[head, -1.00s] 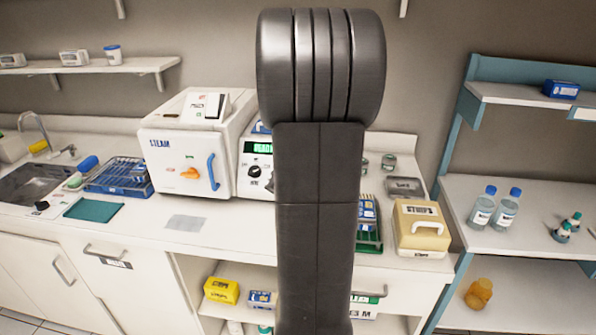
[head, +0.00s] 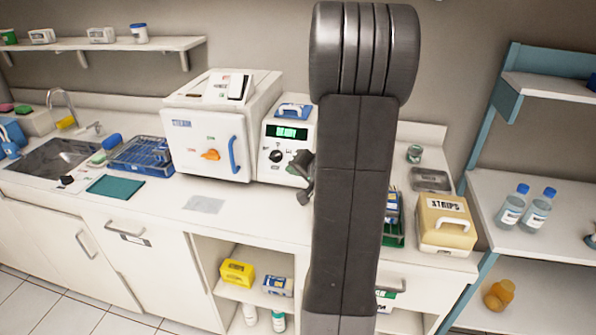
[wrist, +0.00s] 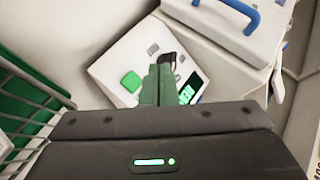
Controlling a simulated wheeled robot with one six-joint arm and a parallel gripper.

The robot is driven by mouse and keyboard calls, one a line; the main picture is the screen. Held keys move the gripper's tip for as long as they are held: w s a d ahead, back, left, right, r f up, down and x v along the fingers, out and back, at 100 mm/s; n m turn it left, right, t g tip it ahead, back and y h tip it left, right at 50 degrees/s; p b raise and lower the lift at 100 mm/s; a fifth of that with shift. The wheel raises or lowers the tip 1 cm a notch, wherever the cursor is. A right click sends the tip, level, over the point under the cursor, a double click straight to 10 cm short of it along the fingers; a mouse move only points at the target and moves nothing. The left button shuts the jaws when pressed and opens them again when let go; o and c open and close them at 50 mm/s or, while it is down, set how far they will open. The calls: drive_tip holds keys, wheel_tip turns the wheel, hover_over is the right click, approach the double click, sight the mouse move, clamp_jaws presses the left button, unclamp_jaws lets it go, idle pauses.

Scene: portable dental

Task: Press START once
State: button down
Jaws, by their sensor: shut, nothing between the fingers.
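A white machine with a lit green display (head: 287,132) and a black knob stands on the counter in the head view, partly behind my arm. The wrist view shows its pale front panel (wrist: 119,65) with a square green button (wrist: 131,82), a dark knob and the lit display (wrist: 190,90). I cannot read a START label. My gripper (wrist: 158,70) is shut and empty, its fingertips over the panel between the green button and the display. Contact cannot be told. In the head view my gripper (head: 304,168) shows in front of the machine's right side.
A white STEAM box (head: 205,130) with an orange knob and blue handle stands left of the machine. A STRIPS box (head: 445,222) stands right. The counter front is mostly clear.

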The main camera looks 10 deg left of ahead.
drive_tip(key=w+f, duration=0.3)
drive_tip(key=w, duration=0.2)
drive_tip(key=shift+w, duration=0.2)
drive_tip(key=shift+d+f, duration=0.1)
drive_tip(key=shift+w, duration=0.15)
idle(1.8)
drive_tip(key=shift+w+f+p, duration=0.2)
drive_tip(key=shift+p, duration=0.1)
drive_tip(key=shift+w+f+p, duration=0.25)
drive_tip(key=shift+w+p, duration=0.05)
drive_tip(key=shift+w, duration=0.1)
idle(0.7)
drive_tip(key=shift+s+r, duration=0.1)
drive_tip(key=shift+s+r+p, duration=0.35)
drive_tip(key=shift+s+p, duration=0.2)
drive_tip(key=shift+s, duration=0.1)
